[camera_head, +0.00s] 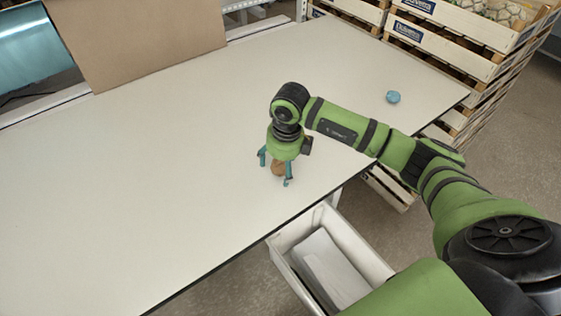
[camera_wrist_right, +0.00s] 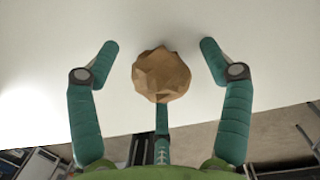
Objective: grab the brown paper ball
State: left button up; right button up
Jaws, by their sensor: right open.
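The brown paper ball (camera_head: 278,169) rests on the pale table near its front edge. In the right wrist view the crumpled ball (camera_wrist_right: 161,75) shows between my open teal fingers, with a visible gap on both sides. My right gripper (camera_head: 275,168) points down over the ball, its fingers around it and apart. It also shows in the right wrist view (camera_wrist_right: 158,47). In the head view the fingers partly cover the ball. My left gripper is not in view.
The table (camera_head: 130,190) is mostly clear. A small teal round object (camera_head: 393,97) lies on its right part. A white bin (camera_head: 345,232) stands below the front edge. Wooden crates (camera_head: 450,45) are stacked at the right, and a cardboard sheet (camera_head: 135,35) stands at the back.

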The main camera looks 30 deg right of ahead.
jog(key=shift+f, duration=0.15)
jog(key=c, duration=0.8)
